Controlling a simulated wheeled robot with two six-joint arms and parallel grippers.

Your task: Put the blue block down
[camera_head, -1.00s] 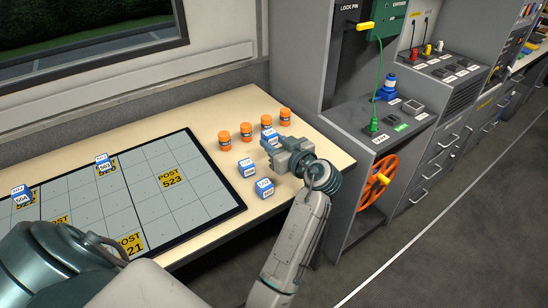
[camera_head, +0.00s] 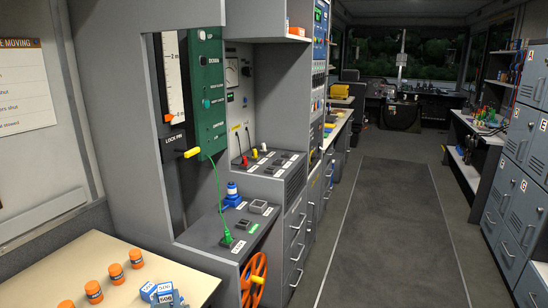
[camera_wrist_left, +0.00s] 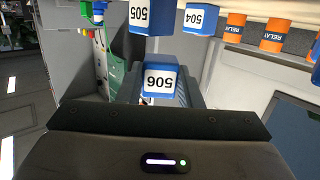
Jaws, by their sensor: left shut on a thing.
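My left gripper (camera_head: 178,299) shows only in part at the bottom edge of the head view, over the table. In the left wrist view it is shut on the blue block marked 506 (camera_wrist_left: 160,80); this block also shows at the bottom of the head view (camera_head: 163,291). Two more blue blocks, marked 505 (camera_wrist_left: 143,14) and 504 (camera_wrist_left: 202,18), show at the top of the wrist view, apart from the held one. Whether the held block touches the table cannot be told. My right gripper is not in view.
Several orange relay cans (camera_head: 94,292) stand on the pale table (camera_head: 60,262). A grey cabinet (camera_head: 130,130) rises behind the table, with a console shelf (camera_head: 215,232), green cable and orange handwheel (camera_head: 254,281) to its right. The aisle floor (camera_head: 390,230) is clear.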

